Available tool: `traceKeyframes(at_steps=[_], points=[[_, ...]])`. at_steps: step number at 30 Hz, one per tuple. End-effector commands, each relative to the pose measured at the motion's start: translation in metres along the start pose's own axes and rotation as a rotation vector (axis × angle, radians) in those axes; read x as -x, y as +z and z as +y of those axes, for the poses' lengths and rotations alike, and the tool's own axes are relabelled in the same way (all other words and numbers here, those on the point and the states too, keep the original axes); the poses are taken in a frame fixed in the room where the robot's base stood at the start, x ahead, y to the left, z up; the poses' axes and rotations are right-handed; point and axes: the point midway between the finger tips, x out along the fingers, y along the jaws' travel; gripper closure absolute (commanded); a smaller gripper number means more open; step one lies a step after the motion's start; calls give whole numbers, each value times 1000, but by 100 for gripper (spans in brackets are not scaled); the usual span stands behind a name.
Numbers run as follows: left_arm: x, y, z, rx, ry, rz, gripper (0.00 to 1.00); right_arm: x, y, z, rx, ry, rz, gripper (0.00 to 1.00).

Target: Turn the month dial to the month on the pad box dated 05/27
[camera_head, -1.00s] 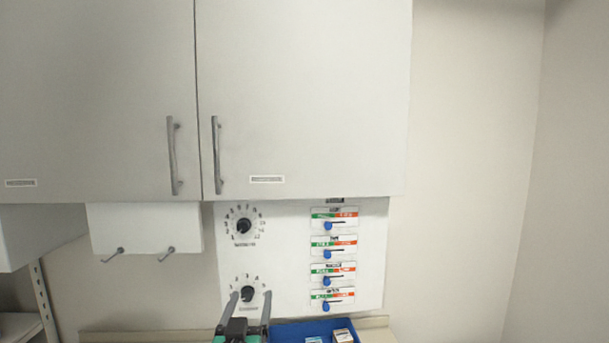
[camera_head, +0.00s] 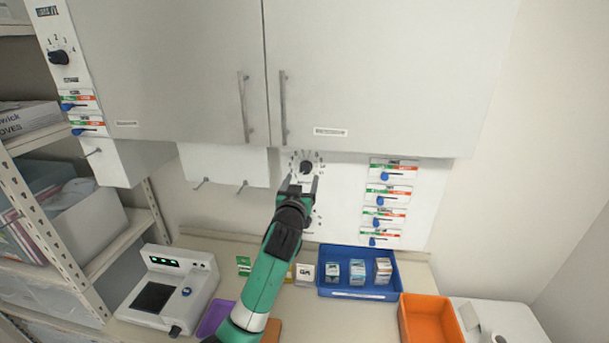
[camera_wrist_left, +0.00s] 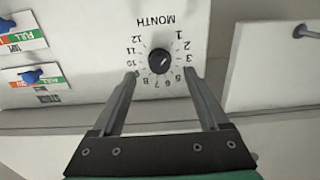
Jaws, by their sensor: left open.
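The month dial (camera_head: 306,167) is a black round knob on the white wall panel, ringed by numbers. The left wrist view shows the dial (camera_wrist_left: 160,61) upside down, with "MONTH" printed beside it; its pointer setting is hard to read. My left gripper (camera_head: 303,180) is open and empty, just below the dial in the head view. In the left wrist view its fingertips (camera_wrist_left: 161,70) show on either side of the knob; I cannot tell whether they touch it. Small boxes stand in a blue tray (camera_head: 358,294), but their dates are too small to read. My right gripper is not in view.
Blue-handled sliders (camera_head: 380,203) are right of the dial. Cabinet doors (camera_head: 375,70) hang above. A white device (camera_head: 168,292) stands on the counter at left, an orange bin (camera_head: 430,318) at right. Another small box (camera_head: 305,274) stands beside the blue tray.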

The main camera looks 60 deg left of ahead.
Motion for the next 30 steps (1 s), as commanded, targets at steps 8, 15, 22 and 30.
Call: traceKeyframes(at_steps=[8,15,22,30], points=[[-44,-1,0,0,0,-1,22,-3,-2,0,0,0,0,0],[-53,-1,0,1,1,1,22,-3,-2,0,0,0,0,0],[-53,-1,0,1,1,1,31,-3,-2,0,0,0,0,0],[-52,-1,0,1,1,1,80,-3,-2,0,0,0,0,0]])
